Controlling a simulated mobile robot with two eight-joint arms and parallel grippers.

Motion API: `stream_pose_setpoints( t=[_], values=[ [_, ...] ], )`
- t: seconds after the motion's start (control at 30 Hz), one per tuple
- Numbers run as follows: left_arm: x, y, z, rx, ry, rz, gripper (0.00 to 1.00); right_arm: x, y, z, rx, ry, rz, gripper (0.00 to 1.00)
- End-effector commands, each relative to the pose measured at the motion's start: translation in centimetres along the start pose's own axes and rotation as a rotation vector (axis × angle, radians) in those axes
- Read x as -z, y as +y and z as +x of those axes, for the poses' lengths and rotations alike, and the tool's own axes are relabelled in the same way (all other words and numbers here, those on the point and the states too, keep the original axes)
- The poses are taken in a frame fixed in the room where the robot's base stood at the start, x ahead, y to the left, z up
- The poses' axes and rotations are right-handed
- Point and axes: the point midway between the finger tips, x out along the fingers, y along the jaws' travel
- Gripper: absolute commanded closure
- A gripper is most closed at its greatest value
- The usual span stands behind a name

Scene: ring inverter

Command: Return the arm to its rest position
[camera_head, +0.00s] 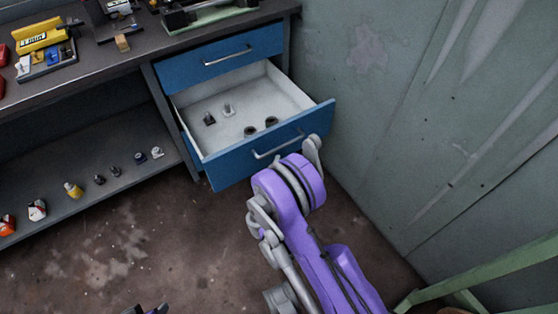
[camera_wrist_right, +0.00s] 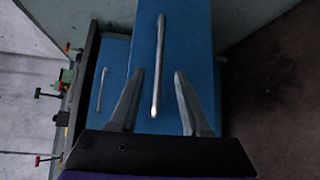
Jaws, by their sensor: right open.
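My right arm (camera_head: 290,190), purple and grey, reaches up from the bottom of the head view to just in front of the pulled-out blue drawer (camera_head: 225,168). In that view its gripper is hidden behind the arm. In the right wrist view my right gripper (camera_wrist_right: 158,76) is open and empty. Its two grey fingers stand on either side of the lower end of the drawer's handle (camera_wrist_right: 159,60); whether they touch the drawer front I cannot tell. A small dark part, seemingly my left gripper (camera_head: 146,309), just shows at the bottom edge of the head view.
The open drawer holds several small parts. A closed blue drawer (camera_head: 220,60) is above it. The workbench top (camera_head: 90,68) carries tools, and a lower shelf (camera_head: 95,190) holds several small items. A wall (camera_head: 400,120) stands right; a green frame (camera_head: 480,270) is lower right. Floor is clear left of my arm.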

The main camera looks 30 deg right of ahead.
Motion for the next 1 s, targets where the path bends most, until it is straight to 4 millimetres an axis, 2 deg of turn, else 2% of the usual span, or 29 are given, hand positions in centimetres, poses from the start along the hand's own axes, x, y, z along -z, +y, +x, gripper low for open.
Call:
stream_pose_setpoints(
  t=[0.57, 0.77, 1.0],
  values=[
    [0.0, 0.0, 0.0, 0.000, 0.000, 0.000, 0.50, -0.1, 0.2, 0.0, 0.008, -0.002, 0.007, 0.53],
    [0.0, 0.0, 0.0, 0.000, 0.000, 0.000, 0.50, -1.3, 2.0, -0.4, 0.115, -0.025, 0.099, 0.53],
    [0.0, 0.0, 0.0, 0.000, 0.000, 0.000, 0.50, -3.8, 4.5, -2.8, 0.335, -0.069, 0.286, 0.53]
  ],
)
